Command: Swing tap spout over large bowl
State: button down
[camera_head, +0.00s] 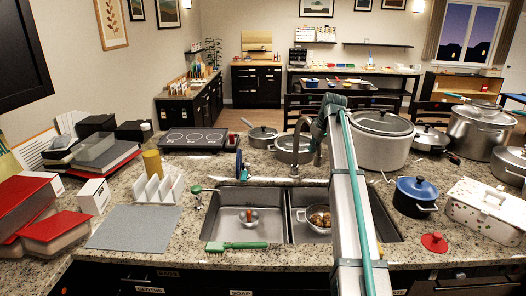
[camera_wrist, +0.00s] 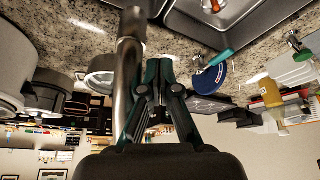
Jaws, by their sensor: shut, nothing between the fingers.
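The metal tap (camera_head: 296,152) stands behind the double sink, its curved spout partly hidden by my arm. In the wrist view the tap (camera_wrist: 127,65) is a thick metal tube close beside my fingers, on their left. I cannot tell whether they touch. My gripper (camera_head: 318,128) is at the tap's upper part; in the wrist view its fingers (camera_wrist: 164,66) are shut and empty. The larger metal bowl (camera_head: 319,218), holding brownish things, sits in the right basin, partly behind my arm. A small bowl (camera_head: 249,219) with an orange-red thing sits in the left basin.
A large pot (camera_head: 382,140) stands right of my arm, and a blue pot (camera_head: 414,196) stands right of the sink. A green-handled brush (camera_head: 236,246) lies at the sink's front edge. A hob (camera_head: 192,140) and pans stand behind. A grey mat (camera_head: 135,227) lies clear at left.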

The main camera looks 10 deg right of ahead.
aim_at(321, 146)
jog(key=shift+d, duration=1.55)
jog(key=p+v, duration=0.3)
jog(key=v, duration=0.5)
jog(key=shift+p, duration=0.4)
dwell(0.4)
